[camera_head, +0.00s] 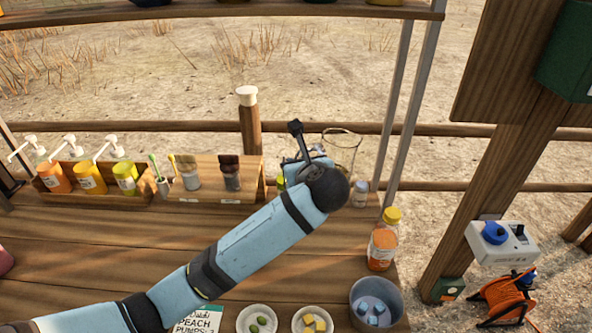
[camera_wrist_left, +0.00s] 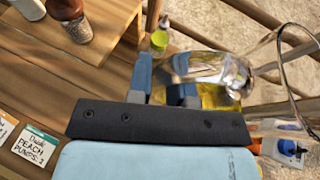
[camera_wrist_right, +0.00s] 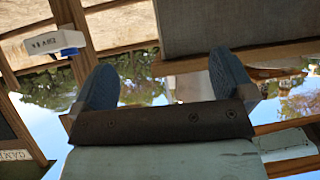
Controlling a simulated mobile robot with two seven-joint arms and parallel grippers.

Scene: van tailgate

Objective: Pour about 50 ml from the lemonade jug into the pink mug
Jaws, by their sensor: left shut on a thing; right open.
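The clear glass lemonade jug (camera_head: 342,146) stands out at the back right of the counter, mostly hidden behind my left arm and hand. Yellow liquid shows low in the jug in the left wrist view (camera_wrist_left: 218,97). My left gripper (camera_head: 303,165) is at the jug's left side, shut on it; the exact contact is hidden. A pink rounded thing, possibly the pink mug (camera_head: 5,262), is cut off at the left edge of the head view. My right gripper (camera_wrist_right: 165,82) is open and empty in the right wrist view, and outside the head view.
An orange bottle (camera_head: 383,243) and a metal bucket (camera_head: 376,300) are on the right. Two small bowls (camera_head: 257,321) stand in front. Pump bottles (camera_head: 90,178) and a wooden rack (camera_head: 220,172) line the back. The counter's left middle (camera_head: 90,240) is clear.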

